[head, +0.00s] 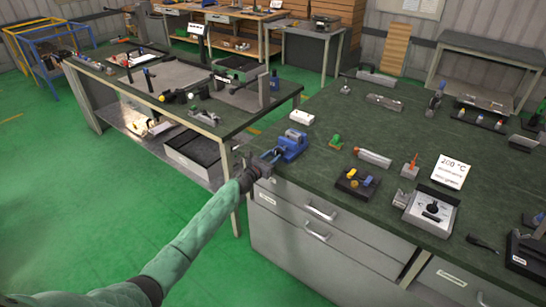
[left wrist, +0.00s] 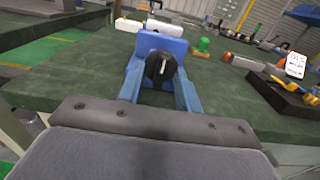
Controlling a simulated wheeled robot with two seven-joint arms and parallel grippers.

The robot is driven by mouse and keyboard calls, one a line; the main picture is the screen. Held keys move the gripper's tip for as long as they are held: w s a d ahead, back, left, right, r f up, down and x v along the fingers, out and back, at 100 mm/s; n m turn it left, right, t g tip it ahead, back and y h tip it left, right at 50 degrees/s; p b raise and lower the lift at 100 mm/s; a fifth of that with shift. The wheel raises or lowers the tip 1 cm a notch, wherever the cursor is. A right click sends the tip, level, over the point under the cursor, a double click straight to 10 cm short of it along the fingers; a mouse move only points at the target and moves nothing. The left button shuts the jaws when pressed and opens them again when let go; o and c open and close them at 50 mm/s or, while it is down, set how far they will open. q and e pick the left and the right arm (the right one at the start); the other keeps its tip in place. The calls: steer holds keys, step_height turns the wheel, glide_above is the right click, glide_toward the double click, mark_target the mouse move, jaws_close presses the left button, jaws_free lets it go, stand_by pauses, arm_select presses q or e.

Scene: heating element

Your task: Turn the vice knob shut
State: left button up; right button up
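The blue vice (head: 291,145) stands near the left front corner of the dark green workbench top. In the left wrist view the vice (left wrist: 162,43) is straight ahead, with its round black knob (left wrist: 161,68) facing me. A white mark on the knob stands nearly upright. My left gripper (head: 268,161) is at the bench edge, just in front of the vice, lined up with the knob. My right gripper is not in view.
A control box (head: 431,212) and a 200 °C sign (head: 451,171) are farther right. Drawers (head: 320,213) are below.

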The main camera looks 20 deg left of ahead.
arm_select(q)
steer(key=shift+w+d, duration=0.25)
steer(key=shift+w, duration=0.1)
steer(key=shift+c, duration=0.2)
jaws_close()
